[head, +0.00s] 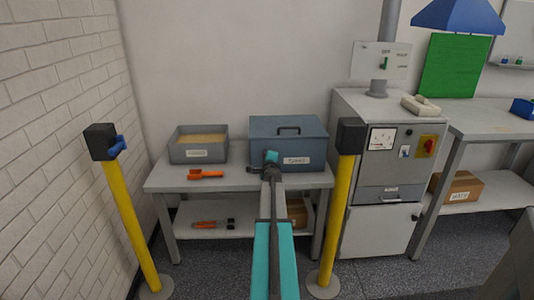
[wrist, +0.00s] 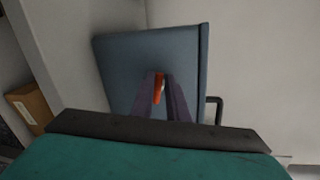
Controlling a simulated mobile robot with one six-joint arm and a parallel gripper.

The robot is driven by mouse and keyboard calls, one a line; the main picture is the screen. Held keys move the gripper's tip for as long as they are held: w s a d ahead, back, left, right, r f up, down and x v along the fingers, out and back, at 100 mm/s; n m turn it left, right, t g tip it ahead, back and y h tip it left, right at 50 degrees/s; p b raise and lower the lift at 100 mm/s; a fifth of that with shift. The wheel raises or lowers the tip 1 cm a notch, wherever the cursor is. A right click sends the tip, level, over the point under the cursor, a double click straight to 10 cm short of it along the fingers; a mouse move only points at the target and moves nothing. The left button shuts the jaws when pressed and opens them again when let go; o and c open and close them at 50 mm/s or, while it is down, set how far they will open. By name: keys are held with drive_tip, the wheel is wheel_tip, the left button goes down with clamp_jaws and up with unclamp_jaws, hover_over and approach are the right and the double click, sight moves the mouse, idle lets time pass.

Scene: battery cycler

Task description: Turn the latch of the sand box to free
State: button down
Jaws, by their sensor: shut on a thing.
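The blue-grey lidded box (head: 292,130), which I take to be the sand box, stands on the left bench with its lid down and a dark handle on top. A small white label is on its front. In the wrist view the box (wrist: 125,65) appears turned on its side. My gripper (head: 271,163) is at the box's front face. Its two fingers (wrist: 164,95) are shut on the orange-red latch (wrist: 158,88). The latch is partly hidden between the fingers, and in the head view my gripper covers it. I cannot tell the latch's exact angle.
An open grey bin (head: 176,153) of sand-coloured material and an orange tool (head: 206,174) are left on the bench (head: 160,181). Yellow posts (head: 128,220) and (head: 336,220) stand in front at both sides. A grey cabinet (head: 375,237) is on the right. A cardboard box (wrist: 30,107) sits below.

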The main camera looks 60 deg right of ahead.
drive_tip(key=shift+w+a+f+n+g+p, duration=0.2)
drive_tip(key=shift+f+n+g+p, duration=0.15)
drive_tip(key=shift+n+p, duration=0.65)
drive_tip(key=shift+s+f+n, duration=0.1)
drive_tip(key=shift+f+n, duration=0.05)
drive_tip(key=shift+n, duration=0.15)
drive_tip(key=c, duration=1.8)
unclamp_jaws()
drive_tip(key=shift+d, duration=0.1)
drive_tip(key=shift+c, duration=0.2)
drive_tip(key=shift+h, duration=0.3)
drive_tip(key=shift+r, duration=0.2)
drive_tip(key=v, duration=1.3)
drive_tip(key=shift+s+a, duration=0.25)
drive_tip(key=shift+s, duration=0.05)
